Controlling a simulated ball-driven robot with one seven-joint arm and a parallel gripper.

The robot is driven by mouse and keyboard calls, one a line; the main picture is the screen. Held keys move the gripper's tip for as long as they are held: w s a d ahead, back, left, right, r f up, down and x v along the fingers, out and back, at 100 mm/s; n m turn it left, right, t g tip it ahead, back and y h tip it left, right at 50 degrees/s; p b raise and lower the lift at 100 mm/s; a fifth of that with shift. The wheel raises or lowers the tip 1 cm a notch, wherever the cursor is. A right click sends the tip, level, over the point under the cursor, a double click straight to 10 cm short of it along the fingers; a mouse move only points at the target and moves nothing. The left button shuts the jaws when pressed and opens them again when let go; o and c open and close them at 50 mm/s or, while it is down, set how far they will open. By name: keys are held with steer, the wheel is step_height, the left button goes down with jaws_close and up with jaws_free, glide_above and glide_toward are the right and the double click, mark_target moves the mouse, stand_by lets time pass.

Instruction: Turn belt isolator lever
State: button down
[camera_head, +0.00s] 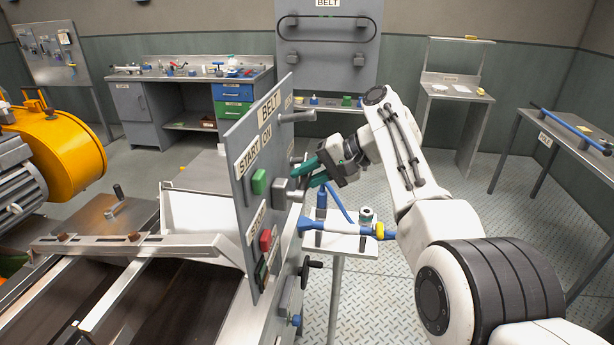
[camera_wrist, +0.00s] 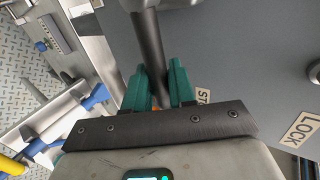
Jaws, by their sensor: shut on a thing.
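The upright grey control panel (camera_head: 244,190) carries BELT, ON and START labels. A grey lever bar (camera_wrist: 150,45) stands out at the panel face in the wrist view. My gripper (camera_wrist: 160,88) has its two green fingers closed around this bar, one finger on each side. In the head view my gripper (camera_head: 306,174) is at the panel's right side, close to a grey lever fitting (camera_head: 284,191). The fingers partly hide the gripped end there. Which marked position the lever points to cannot be told.
A green button (camera_head: 259,182) and a red button (camera_head: 266,241) are on the panel. The conveyor (camera_head: 130,290) lies at lower left. Open floor (camera_head: 385,300) lies to the right of the panel.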

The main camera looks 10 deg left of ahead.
steer(key=c, duration=1.1)
jaws_free()
steer(key=b+v, duration=0.1)
steer(key=v, duration=0.9)
steer(key=shift+d+r, duration=0.15)
steer(key=shift+d, duration=0.2)
